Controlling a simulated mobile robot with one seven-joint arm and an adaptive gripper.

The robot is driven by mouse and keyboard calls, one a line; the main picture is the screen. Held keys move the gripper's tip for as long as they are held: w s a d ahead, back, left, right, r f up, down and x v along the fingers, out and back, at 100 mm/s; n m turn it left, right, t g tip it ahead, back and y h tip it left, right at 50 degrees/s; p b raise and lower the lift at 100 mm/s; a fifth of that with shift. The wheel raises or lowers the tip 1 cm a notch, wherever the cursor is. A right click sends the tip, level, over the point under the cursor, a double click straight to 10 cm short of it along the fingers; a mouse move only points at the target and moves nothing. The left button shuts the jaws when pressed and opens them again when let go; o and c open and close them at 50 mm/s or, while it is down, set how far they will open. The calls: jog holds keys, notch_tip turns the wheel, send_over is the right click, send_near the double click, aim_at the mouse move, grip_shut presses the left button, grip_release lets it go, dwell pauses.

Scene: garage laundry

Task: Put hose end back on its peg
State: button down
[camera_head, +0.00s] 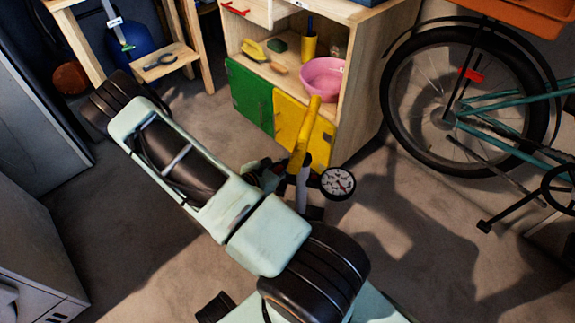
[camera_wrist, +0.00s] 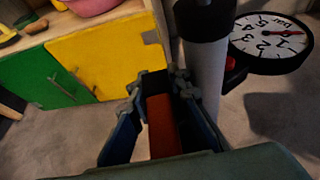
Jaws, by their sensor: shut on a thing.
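A floor pump with a yellow handle (camera_head: 304,135), a pale barrel (camera_head: 303,188) and a round dial gauge (camera_head: 338,183) stands in front of the cabinet. In the wrist view its barrel (camera_wrist: 205,75) and gauge (camera_wrist: 270,43) are close, just right of my gripper (camera_wrist: 165,88). My gripper is shut on a red piece (camera_wrist: 164,128), which looks like the hose end. A small red part (camera_wrist: 233,66) shows between barrel and gauge; I cannot tell whether it is the peg. The hose's run is not clear. In the head view my arm largely hides the gripper.
The wooden cabinet with green (camera_head: 250,94) and yellow (camera_head: 290,120) doors stands behind the pump, a pink basin (camera_head: 322,78) on its shelf. A bicycle (camera_head: 470,95) stands at right. A small wooden stool (camera_head: 165,65) is at upper left. Floor right of the pump is open.

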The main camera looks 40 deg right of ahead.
jog(key=shift+f+b, duration=0.45)
jog(key=shift+f, duration=0.1)
jog(key=shift+f+b, duration=0.8)
jog(key=shift+f, duration=0.3)
jog(key=shift+a+f, duration=0.2)
jog(key=shift+f, duration=0.1)
jog(key=shift+r, duration=0.15)
jog(key=shift+d+r+p, duration=0.15)
jog(key=shift+r+p, duration=1.05)
jog(key=shift+r, duration=0.4)
jog(key=shift+f+b, duration=0.95)
jog(key=shift+f, duration=0.4)
